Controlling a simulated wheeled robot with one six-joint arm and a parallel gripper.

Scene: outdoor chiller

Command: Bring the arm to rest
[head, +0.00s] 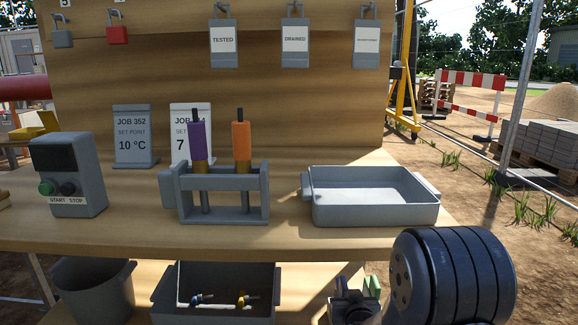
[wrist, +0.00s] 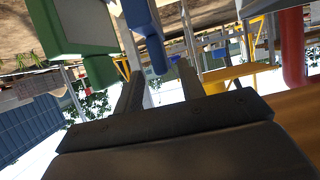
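My arm shows at the lower right of the head view as a dark ribbed joint (head: 450,275), in front of the bench's right end. My gripper (wrist: 158,67) is in the wrist view with its two dark fingers apart. The wrist view is tilted and looks out over the yard.
On the bench (head: 120,225) stand a START/STOP box (head: 68,175), a rack (head: 222,195) with purple and orange tools, two job cards and an empty grey tray (head: 370,208). Below are a bucket (head: 92,290) and a bin (head: 170,300). Padlocks and tags hang on the backboard.

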